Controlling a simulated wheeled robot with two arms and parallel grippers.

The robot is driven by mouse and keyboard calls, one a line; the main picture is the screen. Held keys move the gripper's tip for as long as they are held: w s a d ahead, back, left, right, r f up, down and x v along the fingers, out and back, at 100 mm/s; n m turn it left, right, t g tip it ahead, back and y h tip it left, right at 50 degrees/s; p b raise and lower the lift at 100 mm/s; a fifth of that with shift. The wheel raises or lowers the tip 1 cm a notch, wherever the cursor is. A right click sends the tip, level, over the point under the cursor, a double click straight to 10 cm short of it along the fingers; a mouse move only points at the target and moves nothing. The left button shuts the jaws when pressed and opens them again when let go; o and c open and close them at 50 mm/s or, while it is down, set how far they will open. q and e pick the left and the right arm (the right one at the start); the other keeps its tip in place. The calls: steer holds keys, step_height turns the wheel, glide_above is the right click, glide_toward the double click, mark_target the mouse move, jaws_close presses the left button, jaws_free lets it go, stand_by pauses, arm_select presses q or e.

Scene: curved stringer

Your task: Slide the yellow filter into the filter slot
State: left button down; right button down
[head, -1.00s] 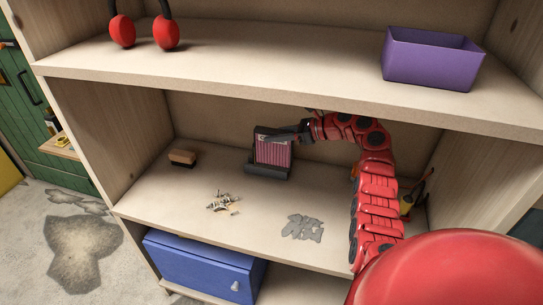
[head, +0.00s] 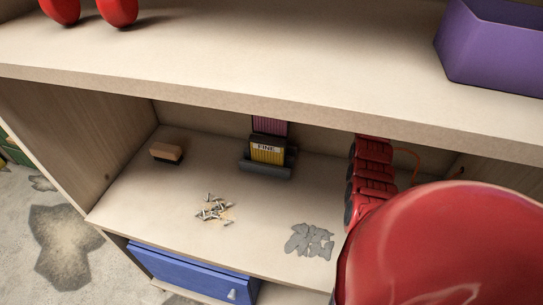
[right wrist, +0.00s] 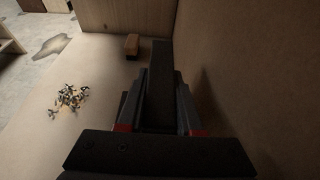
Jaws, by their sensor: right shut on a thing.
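The yellow filter (head: 267,152), labelled FINE, stands upright in the dark slotted holder (head: 264,171) on the middle shelf. A pink filter (head: 270,126) shows directly above it, its top hidden by the upper shelf's edge. My right gripper (right wrist: 160,100) is shut on a dark-edged thing in the right wrist view, apparently the pink filter seen edge-on. In the head view the right gripper is hidden behind the upper shelf. My left gripper is not in view.
A brown brush-like block (head: 166,152) lies to the left of the holder. A pile of screws (head: 214,209) and a grey flat patch (head: 310,240) lie in front. The upper shelf (head: 250,65) overhangs the space. A purple bin (head: 490,50) stands on it.

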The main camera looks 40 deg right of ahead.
mark_target(272, 132)
step_height(272, 132, down, 12)
steer(key=shift+r, duration=0.35)
steer(key=c, duration=0.8)
jaws_free()
steer(key=shift+c, duration=0.2)
steer(key=b+v, duration=0.1)
steer(key=v, duration=1.1)
